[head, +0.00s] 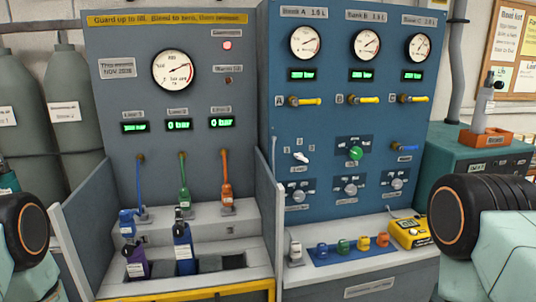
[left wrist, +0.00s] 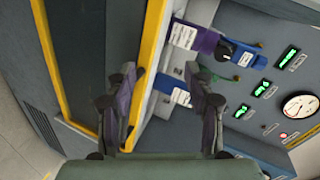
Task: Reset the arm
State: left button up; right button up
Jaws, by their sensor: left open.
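My left gripper (left wrist: 162,85) shows in the left wrist view with its two dark fingers spread apart and nothing between them. It hangs in front of the grey bench, whose yellow front edge (left wrist: 152,45) runs past the fingers. In the head view only rounded dark joints of my arms show, at the left and right edges, and no gripper shows there. My right gripper is in no frame.
The grey panel (head: 120,90) holds purple (head: 136,264) and blue (head: 183,250) regulators on its ledge, between side walls. The blue panel (head: 300,105) has gauges and valves. A yellow device (head: 410,232) and coloured fittings lie on its shelf. Gas cylinders (head: 70,100) stand left.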

pick_arm(q)
jog(key=s+d+f+n+g+h+b, duration=0.1)
jog(key=s+d+f+n+g+b, duration=0.2)
jog(key=s, duration=0.8)
jog(key=s+d+f+n+g+h+b, duration=0.1)
jog(key=s+d+f+n+g+b, duration=0.2)
jog(key=s, duration=0.7)
jog(key=s+d+f+n+g+h+b, duration=0.1)
jog(key=s+d+f+n+g+b, duration=0.2)
jog(key=s+d+f+n+g, duration=0.3)
jog(key=shift+s+d+f+n+g+b, duration=0.35)
jog(key=shift+s+d+f+g, duration=0.6)
jog(key=shift+s+f, duration=1.4)
